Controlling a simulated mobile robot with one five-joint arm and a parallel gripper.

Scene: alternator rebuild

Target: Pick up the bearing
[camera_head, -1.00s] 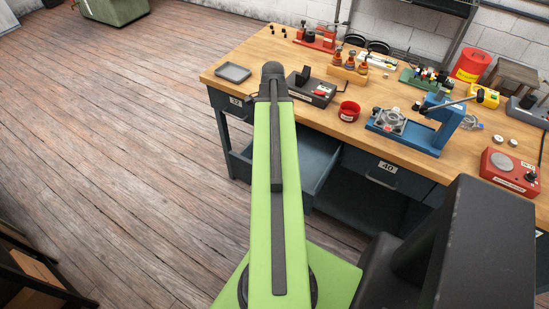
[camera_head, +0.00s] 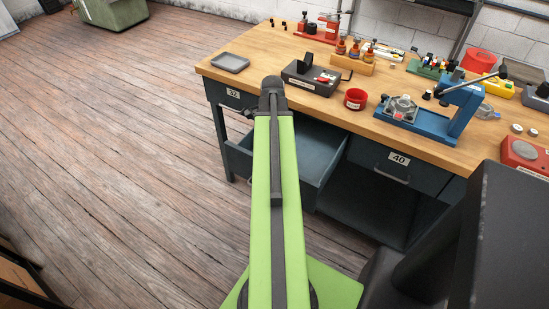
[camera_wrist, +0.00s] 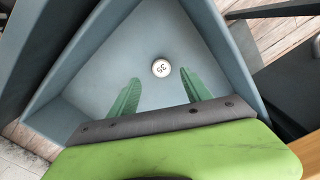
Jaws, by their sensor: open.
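A small round pale piece marked 35 (camera_wrist: 161,68) lies on the floor of an open blue-grey drawer (camera_wrist: 75,65) in the wrist view. It looks like the bearing, but I cannot make out a ring shape. My gripper (camera_wrist: 159,78) is open, its two green fingers pointing into the drawer. The piece appears between and just beyond the fingertips, untouched; the height gap is hard to judge. In the head view, the open drawer (camera_head: 325,155) sticks out under the workbench, partly behind my green arm. The piece and my fingers are hidden there.
The wooden workbench (camera_head: 240,83) carries a grey tray (camera_head: 230,63), a black device (camera_head: 311,80), a red cup (camera_head: 355,99) and a blue press (camera_head: 425,120). The closed drawer marked 40 (camera_head: 392,170) is right of the open one.

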